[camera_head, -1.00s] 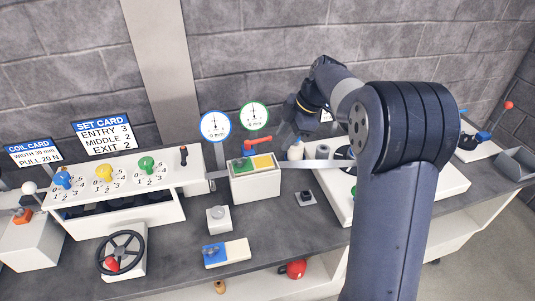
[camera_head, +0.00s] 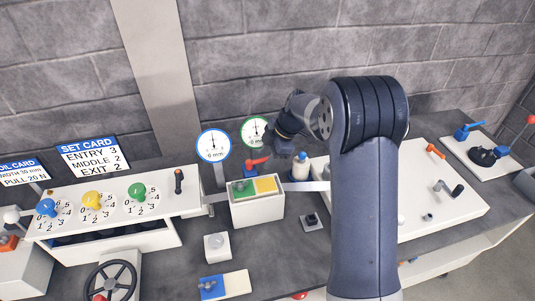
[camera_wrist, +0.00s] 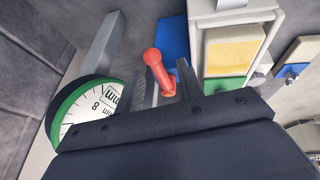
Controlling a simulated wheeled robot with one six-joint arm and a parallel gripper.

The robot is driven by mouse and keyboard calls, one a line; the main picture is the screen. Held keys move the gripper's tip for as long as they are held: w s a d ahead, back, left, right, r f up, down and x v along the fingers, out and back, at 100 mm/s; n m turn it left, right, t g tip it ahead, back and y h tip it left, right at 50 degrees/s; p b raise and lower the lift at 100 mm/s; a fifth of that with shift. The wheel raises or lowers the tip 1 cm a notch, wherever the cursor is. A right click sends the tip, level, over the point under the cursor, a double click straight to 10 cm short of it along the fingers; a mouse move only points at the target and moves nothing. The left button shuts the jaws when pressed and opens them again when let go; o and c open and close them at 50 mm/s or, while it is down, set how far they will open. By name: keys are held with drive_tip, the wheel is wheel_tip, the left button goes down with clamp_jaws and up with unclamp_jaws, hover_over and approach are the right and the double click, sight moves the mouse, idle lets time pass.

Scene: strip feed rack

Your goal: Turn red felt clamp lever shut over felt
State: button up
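The red clamp lever (camera_head: 257,161) stands at the back of a white box (camera_head: 257,214), with a round-ended handle pointing right in the head view. The box top carries a green pad (camera_head: 243,188) and a yellow pad (camera_head: 265,184). In the wrist view the red lever (camera_wrist: 155,62) rises between the two grey fingers of my gripper (camera_wrist: 165,92), with the yellow pad (camera_wrist: 233,56) to the right. The fingers are apart, and I see no firm grip on the lever. In the head view my wrist is just behind and right of the lever; the fingertips are unclear.
A green-rimmed gauge (camera_head: 254,130) stands close to my wrist and shows large in the wrist view (camera_wrist: 85,108). A blue-rimmed gauge (camera_head: 213,146) is left of it. A metal strip (camera_head: 310,186) runs right from the box past a white bottle (camera_head: 300,168).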

clamp_jaws()
idle(0.3)
idle(0.3)
